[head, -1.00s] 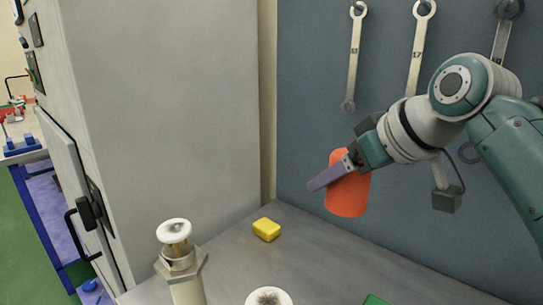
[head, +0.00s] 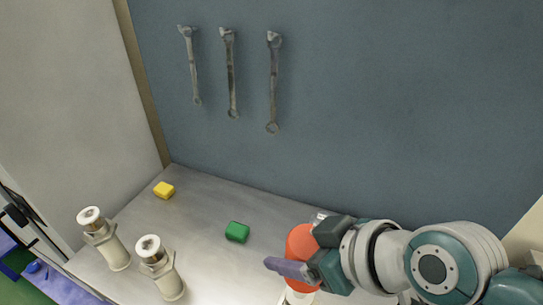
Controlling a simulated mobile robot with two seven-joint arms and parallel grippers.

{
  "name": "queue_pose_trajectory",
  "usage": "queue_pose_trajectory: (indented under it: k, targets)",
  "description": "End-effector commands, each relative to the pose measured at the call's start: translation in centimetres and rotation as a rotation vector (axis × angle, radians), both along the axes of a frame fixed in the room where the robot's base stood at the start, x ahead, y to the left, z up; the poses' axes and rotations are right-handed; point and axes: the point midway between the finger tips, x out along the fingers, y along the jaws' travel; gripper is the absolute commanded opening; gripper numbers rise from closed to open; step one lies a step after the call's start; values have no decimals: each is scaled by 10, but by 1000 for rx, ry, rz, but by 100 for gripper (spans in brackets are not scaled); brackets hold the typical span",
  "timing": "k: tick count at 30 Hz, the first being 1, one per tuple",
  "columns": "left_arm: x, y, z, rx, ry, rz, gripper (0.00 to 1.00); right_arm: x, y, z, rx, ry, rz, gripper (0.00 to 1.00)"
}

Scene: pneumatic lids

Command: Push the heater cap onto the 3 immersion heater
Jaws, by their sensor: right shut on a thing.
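The orange-red heater cap (head: 300,243) is held by my right gripper (head: 304,250), one purple finger showing on its near side. The cap is upright, right of the picture's middle near the lower edge. Just below it shows a white top of an immersion heater (head: 299,297), mostly hidden by the cap and gripper and cut by the frame edge. I cannot tell whether cap and heater touch. Two more immersion heaters, a left one (head: 117,256) and a middle one (head: 169,284), stand uncapped at lower left, with pale bodies, hex collars and white tops. My left gripper is not in view.
A yellow block (head: 164,189) and a green block (head: 237,232) lie on the grey metal bench (head: 200,213). Several wrenches, one of them here (head: 231,75), hang on the blue-grey back wall. A tall grey cabinet (head: 65,90) stands at left. The bench between the blocks is clear.

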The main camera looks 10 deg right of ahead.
Motion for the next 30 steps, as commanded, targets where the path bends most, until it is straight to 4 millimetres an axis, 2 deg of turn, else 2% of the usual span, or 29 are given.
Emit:
queue_pose_trajectory:
  k: [10,30]
  targets:
    - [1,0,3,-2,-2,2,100,0,-1,1,-2,0,0,18]
    - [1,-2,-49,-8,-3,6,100,1,-1,-57,-1,0,-1,18]
